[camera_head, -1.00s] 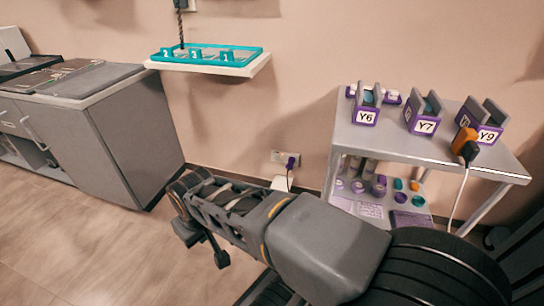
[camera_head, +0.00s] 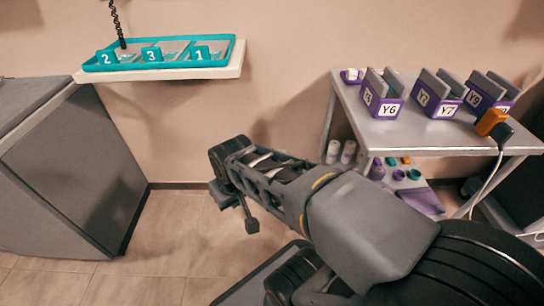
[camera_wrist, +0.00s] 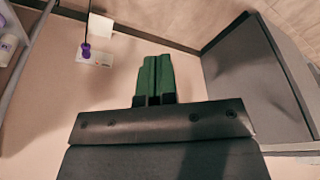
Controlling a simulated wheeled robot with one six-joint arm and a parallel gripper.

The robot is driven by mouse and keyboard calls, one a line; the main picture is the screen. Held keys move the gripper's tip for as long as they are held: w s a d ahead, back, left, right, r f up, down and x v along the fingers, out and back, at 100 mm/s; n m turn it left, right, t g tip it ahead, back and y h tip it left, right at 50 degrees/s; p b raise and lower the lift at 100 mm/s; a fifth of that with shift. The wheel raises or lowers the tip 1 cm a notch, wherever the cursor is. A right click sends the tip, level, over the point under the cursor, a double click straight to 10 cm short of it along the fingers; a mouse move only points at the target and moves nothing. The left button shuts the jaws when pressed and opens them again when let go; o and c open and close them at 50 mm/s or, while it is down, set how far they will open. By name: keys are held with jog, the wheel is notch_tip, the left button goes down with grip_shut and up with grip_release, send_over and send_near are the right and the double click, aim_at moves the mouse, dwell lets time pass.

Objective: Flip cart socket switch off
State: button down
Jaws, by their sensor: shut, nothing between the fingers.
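A pale wall socket plate (camera_wrist: 103,60) shows in the wrist view at upper left, with a purple plug (camera_wrist: 85,51) and a dark cable. Its switch is too small to make out. In the head view my arm hides the socket. The cart (camera_head: 395,133) stands at right, with a grey top and a lower shelf. My gripper (camera_wrist: 154,62) has green fingers, shut with nothing between them. In the wrist view the fingers point at bare wall, to the right of the socket and apart from it. In the head view the fingertips are hidden.
Purple holders, including Y6 (camera_head: 382,96) and Y7 (camera_head: 437,95), and an orange plug (camera_head: 489,121) sit on the cart. A wall shelf (camera_head: 235,68) carries a teal tray (camera_head: 187,62). A grey cabinet (camera_head: 72,178) stands left. Floor between cabinet and arm is clear.

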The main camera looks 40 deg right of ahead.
dwell(0.3)
jog(key=w+d+f+n+t, duration=0.2)
jog(key=w+f, duration=0.1)
jog(key=w, duration=0.7)
jog(key=w+d+f+n+t, duration=0.1)
jog(key=w+d+f+t, duration=0.15)
jog(key=w, duration=0.85)
jog(key=w+d+f+n+t+h+p, duration=0.1)
jog(key=w+d+f+n+t+h, duration=0.2)
jog(key=w+d+f, duration=0.55)
jog(key=w+d+f+n+t+h, duration=0.1)
jog(key=d+f+t+h, duration=0.15)
jog(key=f, duration=0.35)
jog(key=w+d+f+t+h, duration=0.1)
jog(key=w+d+f, duration=0.15)
jog(key=f, duration=0.25)
jog(key=s+d+f+n+t+h, duration=0.1)
jog(key=s+d+f+n+h, duration=0.2)
jog(key=s+f, duration=0.7)
jog(key=shift+s+d+f+n+t+h+p, duration=0.35)
jog(key=shift+d+f+h, duration=0.35)
jog(key=shift+h, duration=0.35)
jog(key=shift+w, duration=0.15)
